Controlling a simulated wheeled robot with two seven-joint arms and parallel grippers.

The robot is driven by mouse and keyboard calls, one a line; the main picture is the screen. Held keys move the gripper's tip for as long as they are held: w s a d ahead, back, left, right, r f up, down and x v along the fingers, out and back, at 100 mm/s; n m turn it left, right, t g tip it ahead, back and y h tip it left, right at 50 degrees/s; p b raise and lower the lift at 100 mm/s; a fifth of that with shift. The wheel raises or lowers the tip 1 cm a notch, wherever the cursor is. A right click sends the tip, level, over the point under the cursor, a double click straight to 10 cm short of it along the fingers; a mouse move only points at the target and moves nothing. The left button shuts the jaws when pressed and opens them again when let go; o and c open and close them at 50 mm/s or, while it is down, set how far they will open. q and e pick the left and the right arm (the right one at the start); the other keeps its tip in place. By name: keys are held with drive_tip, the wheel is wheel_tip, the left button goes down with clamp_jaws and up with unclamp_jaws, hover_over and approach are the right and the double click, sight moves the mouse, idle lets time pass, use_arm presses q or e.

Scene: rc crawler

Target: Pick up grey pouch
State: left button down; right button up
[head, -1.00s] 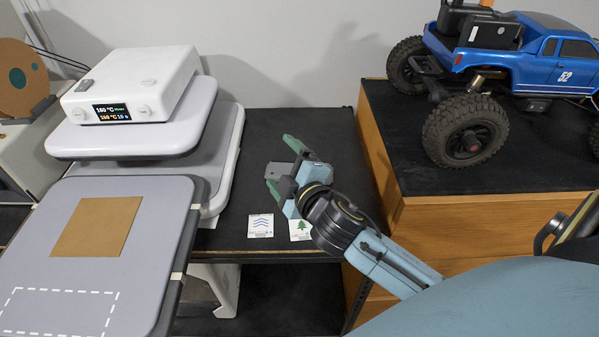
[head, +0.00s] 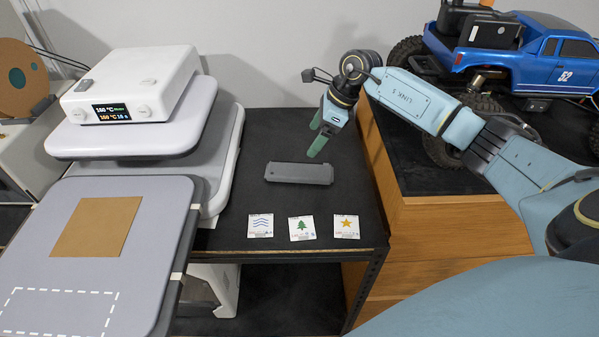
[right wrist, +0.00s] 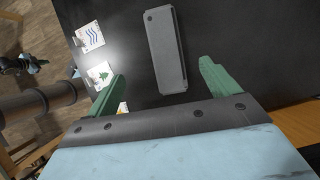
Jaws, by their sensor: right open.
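The grey pouch (head: 299,173) lies flat on the dark table between the heat press and the wooden cabinet. It is a long narrow piece with a small dark hole near one end. In the right wrist view the pouch (right wrist: 166,50) lies beyond and between the fingers, not touching them. My right gripper (head: 318,142) is open and empty, just behind and above the pouch's right end in the head view. Its green fingers also show in the right wrist view (right wrist: 160,88). My left gripper is not in view.
Three cards with waves (head: 260,225), a tree (head: 301,228) and a star (head: 346,226) lie along the table's front. A heat press (head: 130,130) stands left. A blue crawler truck (head: 540,55) stands on the wooden cabinet (head: 450,230) at right.

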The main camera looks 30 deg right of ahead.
drive_tip(key=d+f, duration=0.1)
drive_tip(key=b, duration=0.5)
hover_over(299, 170)
drive_tip(key=s+d, duration=0.2)
drive_tip(key=shift+g+h, duration=0.3)
wheel_tip(299, 170, down, 6)
drive_tip(key=shift+w+d+r, duration=0.1)
drive_tip(key=shift+d+r, duration=0.05)
drive_tip(key=shift+b+x, duration=1.8)
drive_tip(key=shift+x, duration=1.3)
drive_tip(key=shift+d, duration=0.1)
drive_tip(key=shift+r, duration=0.1)
drive_tip(key=c, duration=1.1)
